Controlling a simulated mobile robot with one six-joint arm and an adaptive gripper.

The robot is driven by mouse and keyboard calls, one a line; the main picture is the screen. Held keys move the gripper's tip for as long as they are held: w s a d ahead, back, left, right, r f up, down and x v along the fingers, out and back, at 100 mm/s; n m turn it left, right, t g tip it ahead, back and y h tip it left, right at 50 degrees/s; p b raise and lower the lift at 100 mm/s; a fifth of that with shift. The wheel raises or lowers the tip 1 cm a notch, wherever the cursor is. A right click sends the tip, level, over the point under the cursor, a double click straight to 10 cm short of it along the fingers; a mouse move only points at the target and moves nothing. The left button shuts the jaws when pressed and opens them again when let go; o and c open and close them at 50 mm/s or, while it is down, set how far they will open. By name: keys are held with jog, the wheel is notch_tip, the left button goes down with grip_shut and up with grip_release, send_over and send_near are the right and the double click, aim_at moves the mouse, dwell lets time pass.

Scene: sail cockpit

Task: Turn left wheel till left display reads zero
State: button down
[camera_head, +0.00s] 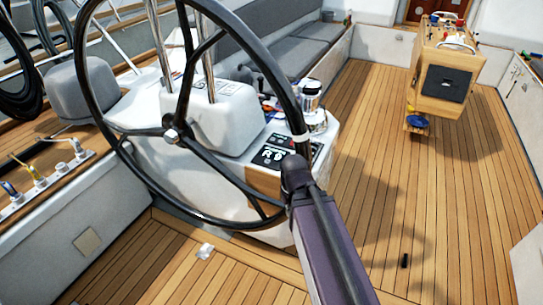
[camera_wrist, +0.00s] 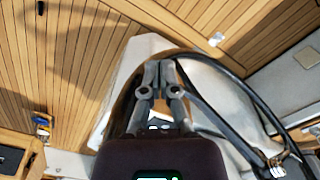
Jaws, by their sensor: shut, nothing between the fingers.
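The left wheel (camera_head: 172,134) is a large black steering wheel with dark spokes and a metal hub, in front of a white pedestal (camera_head: 222,122). A white band (camera_head: 300,138) sits on the right side of its rim. My arm reaches up to the lower right of the rim in the head view and hides part of it. In the wrist view my gripper (camera_wrist: 161,72) is shut and empty, close to the wheel rim (camera_wrist: 232,76). I cannot tell whether it touches the rim. I cannot make out a readable left display.
A black control panel (camera_head: 277,152) is on the pedestal. Winch handles and levers (camera_head: 40,180) line the left side. A wooden table (camera_head: 448,70) stands at the back right. A small black object (camera_head: 405,260) lies on the otherwise open wooden deck to the right.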

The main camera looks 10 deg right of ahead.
dwell(0.4)
jog(key=c, duration=0.6)
grip_release()
jog(key=shift+w+f, duration=0.1)
jog(key=shift+f, duration=0.1)
jog(key=o, duration=0.4)
jog(key=shift+w+a+f+b, duration=0.1)
jog(key=shift+w+f+b, duration=0.1)
jog(key=shift+f+b, duration=0.25)
jog(key=shift+c, duration=0.2)
jog(key=shift+o, duration=1.2)
jog(key=w+a+f+n+h+b, duration=0.1)
jog(key=w+a+f+n+b, duration=0.2)
jog(key=w+f+b, duration=0.4)
jog(key=w+a+f+n+t+h+b, duration=0.1)
jog(key=w+a+f+n+h+b, duration=0.1)
jog(key=w+f+b, duration=0.5)
notch_tip(320, 180, down, 6)
jog(key=a+n+b, duration=0.1)
jog(key=b, duration=0.6)
jog(key=shift+a, duration=0.25)
jog(key=n+t+h+b, duration=0.3)
jog(key=n+b, duration=0.4)
jog(key=b, duration=1.5)
send_near(246, 226)
jog(key=shift+s+a+r, duration=0.1)
jog(key=shift+a+r, duration=0.25)
jog(key=shift+a, duration=0.25)
jog(key=shift+f, duration=0.1)
